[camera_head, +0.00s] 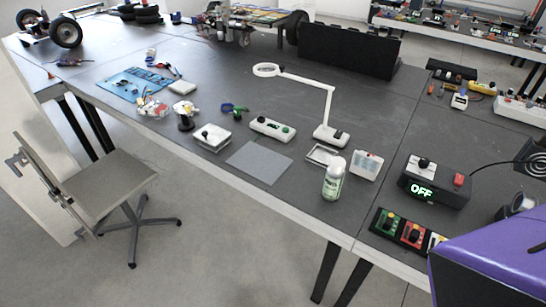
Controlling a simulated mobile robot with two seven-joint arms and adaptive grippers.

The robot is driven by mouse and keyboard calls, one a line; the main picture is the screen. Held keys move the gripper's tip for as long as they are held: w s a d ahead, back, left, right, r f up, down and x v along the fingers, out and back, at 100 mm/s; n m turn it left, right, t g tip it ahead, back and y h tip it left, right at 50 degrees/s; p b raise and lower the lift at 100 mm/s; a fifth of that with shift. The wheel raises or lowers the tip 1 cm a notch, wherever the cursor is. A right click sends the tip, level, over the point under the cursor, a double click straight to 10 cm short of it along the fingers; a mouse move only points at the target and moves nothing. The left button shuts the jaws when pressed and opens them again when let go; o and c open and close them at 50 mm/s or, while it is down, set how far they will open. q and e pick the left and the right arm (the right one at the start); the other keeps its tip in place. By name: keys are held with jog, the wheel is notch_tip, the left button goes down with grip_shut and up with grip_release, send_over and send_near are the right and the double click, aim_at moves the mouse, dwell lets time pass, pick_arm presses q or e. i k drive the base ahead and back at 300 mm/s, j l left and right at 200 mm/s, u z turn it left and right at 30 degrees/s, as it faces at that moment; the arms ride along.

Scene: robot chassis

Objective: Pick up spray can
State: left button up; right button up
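The spray can (333,179) stands upright on the dark workbench (385,150), near its front edge, right of the picture's middle. It has a white cap and upper part and a green lower label. Neither of my grippers shows in the head view. Nothing visible is touching the can from my side.
A small tray (322,155) and a white box (367,165) sit close behind the can. A grey mat (259,162) lies to its left. A black control box reading OFF (422,186) and a button panel (405,232) stand to its right. A white lamp (328,110) stands behind.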

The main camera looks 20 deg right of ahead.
aim_at(333, 183)
jog(key=i+j+z, duration=0.1)
jog(key=z, duration=0.25)
jog(key=j+z, duration=0.45)
jog(key=z, duration=0.25)
jog(key=i+j, duration=0.05)
